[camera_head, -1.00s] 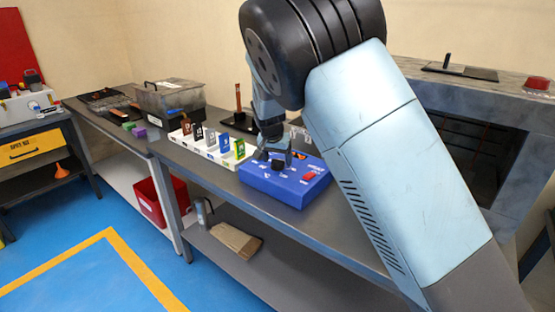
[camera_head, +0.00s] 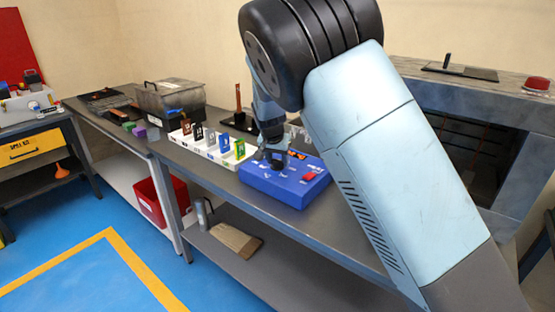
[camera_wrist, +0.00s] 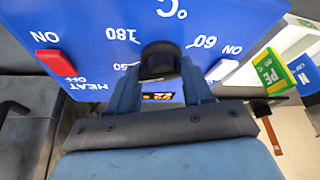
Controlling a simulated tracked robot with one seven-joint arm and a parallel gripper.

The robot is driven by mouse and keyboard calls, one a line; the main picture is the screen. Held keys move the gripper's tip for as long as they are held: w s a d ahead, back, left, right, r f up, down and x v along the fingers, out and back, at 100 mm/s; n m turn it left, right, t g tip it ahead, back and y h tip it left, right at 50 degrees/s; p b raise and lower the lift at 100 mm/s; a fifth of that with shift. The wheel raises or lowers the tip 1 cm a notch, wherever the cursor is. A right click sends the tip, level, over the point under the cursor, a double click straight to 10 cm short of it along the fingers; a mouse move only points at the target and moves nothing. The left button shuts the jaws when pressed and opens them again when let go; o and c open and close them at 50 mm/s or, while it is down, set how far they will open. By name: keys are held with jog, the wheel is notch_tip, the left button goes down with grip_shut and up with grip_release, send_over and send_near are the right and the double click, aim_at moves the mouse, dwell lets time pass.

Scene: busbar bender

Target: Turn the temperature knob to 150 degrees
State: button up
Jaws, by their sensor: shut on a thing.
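The blue control box (camera_head: 285,183) sits on the bench near my arm. Its black temperature knob (camera_wrist: 160,60) shows in the wrist view, between the two fingers of my gripper (camera_wrist: 160,80). The fingers are shut on the knob. In the wrist view the panel is upside down, with "180" left of the knob, "60" right of it and "°C" beyond. Another number beside the left finger is partly hidden. The knob's pointer cannot be made out. In the head view my gripper (camera_head: 276,163) covers most of the knob.
A red switch (camera_wrist: 57,63) stands beside "HEAT" on the box. An orange-lit display (camera_wrist: 158,97) is partly hidden by my gripper. A white rack with several coloured tags (camera_head: 212,150) stands left of the box. A grey furnace-like housing (camera_head: 470,105) stands at the right.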

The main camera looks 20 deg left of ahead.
jog(key=shift+d+n+y, duration=0.1)
jog(key=shift+n+y, duration=0.3)
jog(key=shift+n, duration=0.6)
jog(key=o, duration=1)
jog(key=shift+o, duration=0.2)
jog(key=shift+r, duration=0.1)
jog(key=v, duration=1.3)
jog(key=shift+r, duration=0.25)
